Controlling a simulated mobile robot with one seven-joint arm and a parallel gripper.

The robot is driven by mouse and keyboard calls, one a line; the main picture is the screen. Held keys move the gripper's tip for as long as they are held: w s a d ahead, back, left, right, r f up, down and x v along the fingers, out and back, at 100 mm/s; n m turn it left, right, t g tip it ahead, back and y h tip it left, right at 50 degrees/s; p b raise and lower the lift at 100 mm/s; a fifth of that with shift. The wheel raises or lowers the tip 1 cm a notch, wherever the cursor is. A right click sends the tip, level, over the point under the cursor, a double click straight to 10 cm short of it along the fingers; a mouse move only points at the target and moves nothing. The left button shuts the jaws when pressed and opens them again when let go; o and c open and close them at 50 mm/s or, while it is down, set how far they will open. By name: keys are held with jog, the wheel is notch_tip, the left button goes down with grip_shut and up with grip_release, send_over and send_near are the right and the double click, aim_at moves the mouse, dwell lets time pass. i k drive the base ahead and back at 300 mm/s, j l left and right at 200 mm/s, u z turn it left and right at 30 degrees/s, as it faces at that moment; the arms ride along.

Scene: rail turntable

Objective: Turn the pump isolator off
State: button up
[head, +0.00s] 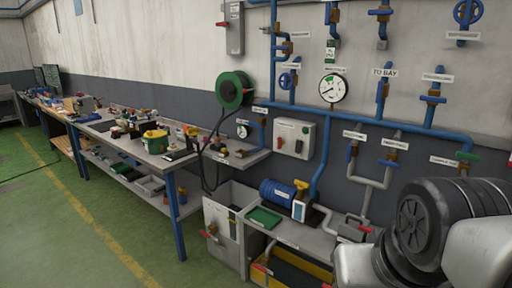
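No label that I can read says pump isolator, so I cannot tell which switch it is. A grey wall box (235,27) at the top has a red handle (222,24) on its left side, sticking out to the left. A pale control box (295,138) on the wall carries small red and dark controls, too small to read. A blue pump (277,193) sits on the low bench below that box. My arm fills the lower right corner of the head view, and my gripper's fingers are not in view.
Blue pipes with valves and a white gauge (333,88) cover the wall. A green hose reel (234,90) hangs left of them. A cluttered workbench (172,160) runs along the wall. A pale cabinet (222,222) stands beside the low bench. Green floor (70,225) is clear at left.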

aim_at(281, 142)
jog(key=u, duration=0.1)
jog(key=i+j, duration=0.35)
jog(key=i, duration=0.2)
jog(key=i+j, duration=0.4)
jog(key=i, duration=0.2)
jog(key=i+j+z, duration=0.1)
jog(key=i+j, duration=0.25)
jog(key=i, duration=0.25)
jog(key=i+j, duration=0.4)
jog(key=i, duration=0.15)
